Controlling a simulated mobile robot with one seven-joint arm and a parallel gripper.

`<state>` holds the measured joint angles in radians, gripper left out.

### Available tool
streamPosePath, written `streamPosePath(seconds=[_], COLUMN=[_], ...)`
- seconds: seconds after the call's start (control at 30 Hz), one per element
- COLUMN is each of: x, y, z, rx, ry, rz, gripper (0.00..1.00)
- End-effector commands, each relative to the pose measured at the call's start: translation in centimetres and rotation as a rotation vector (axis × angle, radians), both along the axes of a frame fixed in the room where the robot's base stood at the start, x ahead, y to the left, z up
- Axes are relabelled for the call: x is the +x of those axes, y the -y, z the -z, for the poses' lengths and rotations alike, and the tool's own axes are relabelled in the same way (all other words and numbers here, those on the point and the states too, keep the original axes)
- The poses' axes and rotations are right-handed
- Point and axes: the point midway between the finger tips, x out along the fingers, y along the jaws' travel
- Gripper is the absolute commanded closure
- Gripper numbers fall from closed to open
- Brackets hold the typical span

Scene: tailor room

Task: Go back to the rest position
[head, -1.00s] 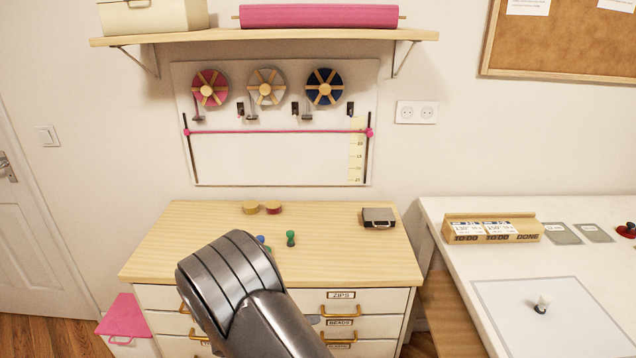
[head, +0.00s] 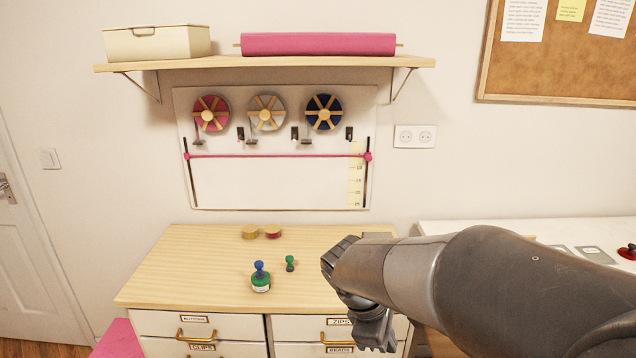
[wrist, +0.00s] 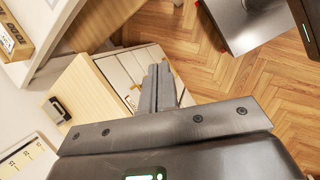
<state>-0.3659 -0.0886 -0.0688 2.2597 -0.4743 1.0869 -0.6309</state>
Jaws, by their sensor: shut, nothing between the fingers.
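In the wrist view my gripper (wrist: 157,88) has its two fingers together with nothing between them. It hangs above the floor beside the drawer cabinet (wrist: 122,66). My arm hides the right part of the cabinet top and much of the white table (head: 455,232).
A small dark case (wrist: 57,110) shows in the wrist view. Parquet floor (wrist: 215,75) lies open beside the cabinet.

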Motion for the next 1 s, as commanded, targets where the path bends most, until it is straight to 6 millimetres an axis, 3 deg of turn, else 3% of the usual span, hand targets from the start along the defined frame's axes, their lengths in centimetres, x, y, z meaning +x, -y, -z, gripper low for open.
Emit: streamPosePath(seconds=[0.2, 0.6, 0.8, 1.0], x=[-3.7, -9.5, -10.9, -11.2], y=[1.5, 2.2, 2.1, 2.1], z=[-3.1, -7.1, -7.9, -8.0], rx=[0.200, 0.557, 0.661, 0.678], ry=[0.204, 0.525, 0.604, 0.617], rz=[0.322, 0.874, 1.019, 1.045], gripper=[1.00, 1.00, 1.00, 1.00])
